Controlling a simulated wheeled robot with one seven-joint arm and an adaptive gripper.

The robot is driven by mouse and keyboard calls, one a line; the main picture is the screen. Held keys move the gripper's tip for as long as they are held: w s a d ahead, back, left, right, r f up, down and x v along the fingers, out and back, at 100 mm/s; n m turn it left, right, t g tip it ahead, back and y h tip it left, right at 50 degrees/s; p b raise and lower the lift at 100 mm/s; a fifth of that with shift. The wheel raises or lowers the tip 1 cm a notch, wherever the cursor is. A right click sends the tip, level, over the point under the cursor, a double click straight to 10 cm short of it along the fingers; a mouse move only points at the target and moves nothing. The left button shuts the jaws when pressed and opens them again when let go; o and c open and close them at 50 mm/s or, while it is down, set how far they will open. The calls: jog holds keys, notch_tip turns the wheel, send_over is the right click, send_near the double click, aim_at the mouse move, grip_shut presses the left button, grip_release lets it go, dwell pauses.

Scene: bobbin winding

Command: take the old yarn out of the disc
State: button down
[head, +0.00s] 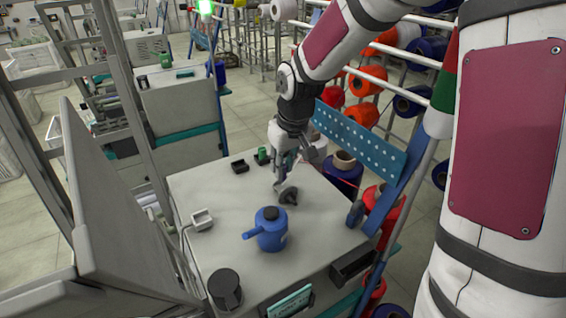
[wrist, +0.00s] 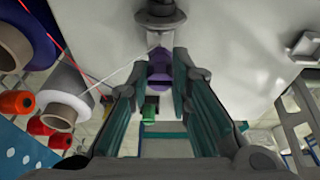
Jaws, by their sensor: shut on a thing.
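The grey disc (wrist: 160,18) is at the top of the wrist view, just beyond my fingertips. In the head view the dark disc (head: 288,195) sits on the machine's grey top, right below my gripper (head: 282,178). In the wrist view my gripper (wrist: 158,74) has its fingertips around a small purple piece (wrist: 159,72), which looks like the old yarn. It is shut on this piece, close beside the disc. Whether the piece still touches the disc is hard to tell. In the head view the fingers hide it.
A blue can (head: 270,230) with a spout stands in front of the disc. A dark cylinder (head: 225,288) is near the front left corner. A blue perforated panel (head: 360,138) and yarn cones bound the right side. A white thread (wrist: 115,76) runs near my left finger.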

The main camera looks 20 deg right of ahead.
jog(key=shift+f+b, duration=0.55)
jog(key=shift+f, duration=0.85)
jog(key=shift+r, duration=0.2)
jog(key=shift+r+p, duration=1.05)
jog(key=shift+r, duration=0.35)
jog(key=shift+r, duration=0.1)
jog(key=shift+r+p, duration=0.9)
jog(key=shift+r, duration=0.45)
